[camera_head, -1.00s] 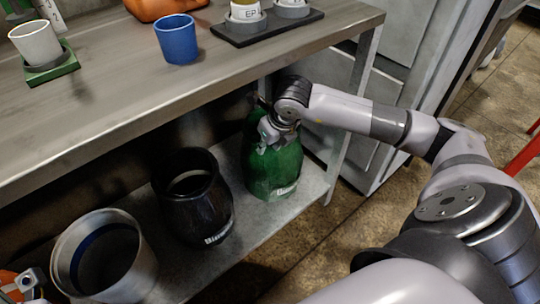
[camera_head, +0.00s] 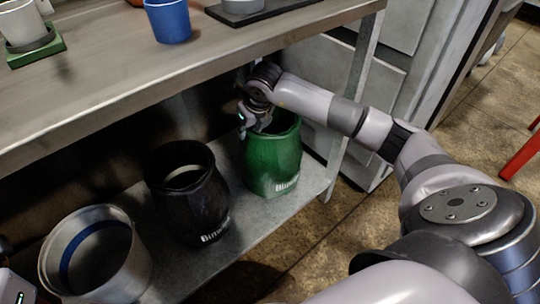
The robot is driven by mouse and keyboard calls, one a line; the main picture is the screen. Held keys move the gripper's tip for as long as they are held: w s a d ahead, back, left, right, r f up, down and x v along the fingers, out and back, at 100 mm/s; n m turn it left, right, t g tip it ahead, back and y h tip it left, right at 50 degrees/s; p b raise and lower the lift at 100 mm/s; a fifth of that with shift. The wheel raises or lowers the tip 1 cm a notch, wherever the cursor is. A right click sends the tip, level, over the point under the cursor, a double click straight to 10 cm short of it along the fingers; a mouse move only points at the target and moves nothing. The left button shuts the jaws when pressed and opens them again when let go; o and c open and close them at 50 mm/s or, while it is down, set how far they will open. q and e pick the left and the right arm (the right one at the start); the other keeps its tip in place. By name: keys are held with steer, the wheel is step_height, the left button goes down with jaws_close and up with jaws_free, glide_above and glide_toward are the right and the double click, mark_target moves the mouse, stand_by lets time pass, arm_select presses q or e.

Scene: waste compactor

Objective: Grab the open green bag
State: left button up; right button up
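The green bag (camera_head: 273,160) stands upright on the lower metal shelf, at its right end. Its mouth is wide open, with the rim visible on the right side. My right gripper (camera_head: 253,127) points down at the left part of the bag's rim. Its fingers look spread, and I see no cloth clearly pinched between them. The gripper hides the left part of the rim. At the bottom left corner, a white and dark part with a green light (camera_head: 18,286) seems to be my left gripper, mostly cut off, with its fingers not clear.
A black bag (camera_head: 190,200) and a grey bin (camera_head: 137,262) stand left of the green bag. The upper worktop (camera_head: 110,80) overhangs them, with a blue cup (camera_head: 169,22) on it. A table leg (camera_head: 350,110) stands right of the bag.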

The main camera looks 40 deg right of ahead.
steer(key=shift+c, duration=0.3)
jaws_close()
stand_by(0.6)
